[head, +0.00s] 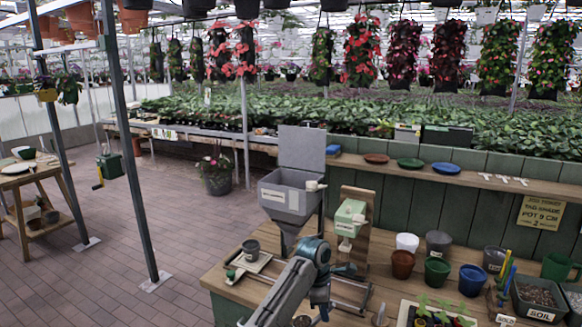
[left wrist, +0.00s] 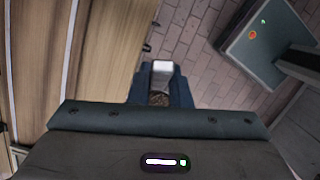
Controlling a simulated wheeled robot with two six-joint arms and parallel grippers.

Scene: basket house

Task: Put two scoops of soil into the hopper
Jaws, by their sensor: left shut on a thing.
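The grey hopper (head: 288,197) stands on the wooden bench with its lid (head: 301,148) raised. Its inside is mostly hidden. My left gripper (head: 318,305) is low in front of the hopper, near the bottom edge of the head view. It is shut on a scoop, seen mostly end-on in the left wrist view (left wrist: 162,68). Brown soil (left wrist: 160,99) shows between the fingers there. A round patch of soil also shows at the bottom of the head view (head: 302,322). The soil bin (head: 538,313), labelled SOIL, is at the lower right and holds soil. My right gripper is out of view.
Several coloured pots, including a blue one (head: 472,280), stand on the bench (head: 228,272). Seedlings (head: 440,311) are in front.

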